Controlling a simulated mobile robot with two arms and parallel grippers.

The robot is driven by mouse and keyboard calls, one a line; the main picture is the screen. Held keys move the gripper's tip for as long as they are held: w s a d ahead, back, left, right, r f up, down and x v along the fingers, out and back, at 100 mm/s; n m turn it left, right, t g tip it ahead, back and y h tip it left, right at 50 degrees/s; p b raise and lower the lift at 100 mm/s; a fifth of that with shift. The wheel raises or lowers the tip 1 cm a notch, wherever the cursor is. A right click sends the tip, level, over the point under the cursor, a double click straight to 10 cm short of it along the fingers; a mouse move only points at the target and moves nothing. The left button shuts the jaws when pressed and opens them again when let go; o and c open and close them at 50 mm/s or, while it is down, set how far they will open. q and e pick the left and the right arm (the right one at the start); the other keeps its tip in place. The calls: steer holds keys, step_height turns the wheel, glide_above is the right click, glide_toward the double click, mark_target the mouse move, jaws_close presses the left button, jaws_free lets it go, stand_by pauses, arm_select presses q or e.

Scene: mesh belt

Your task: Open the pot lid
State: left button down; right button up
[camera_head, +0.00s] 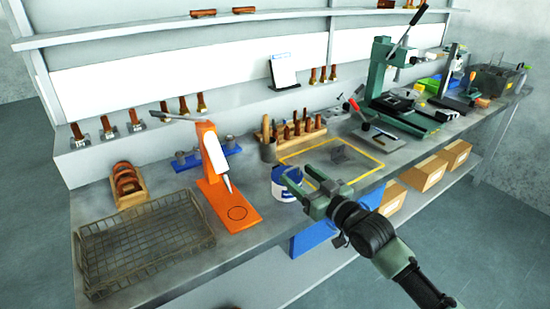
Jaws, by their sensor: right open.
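A small blue and white pot (278,190) stands near the front edge of the workbench, right of the orange press. Its right side and part of its top are hidden behind my right gripper, so I cannot tell its lid apart clearly. My right gripper (299,177) is green, comes in from the lower right and is open. Its fingertips are at or just in front of the pot's upper right side. I cannot tell whether they touch it. My left gripper is not in view.
A wire basket (150,275) and an orange press (233,208) stand left of the pot. A wooden tool rack (293,141) is behind it. A yellow-outlined area (362,175) lies to the right, with a green press (378,75) beyond. Cardboard boxes (424,173) sit below.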

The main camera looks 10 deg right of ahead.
steer(key=shift+w+a+r, duration=0.1)
steer(key=shift+w, duration=0.3)
steer(key=x, duration=0.3)
steer(key=shift+w+a+r+p, duration=0.1)
steer(key=shift+w+r+p, duration=0.1)
steer(key=shift+p, duration=0.1)
steer(key=shift+f+x, duration=0.2)
steer(key=shift+x, duration=0.9)
steer(key=shift+w+a, duration=0.1)
steer(key=shift+w, duration=0.1)
steer(key=c, duration=1.2)
jaws_close()
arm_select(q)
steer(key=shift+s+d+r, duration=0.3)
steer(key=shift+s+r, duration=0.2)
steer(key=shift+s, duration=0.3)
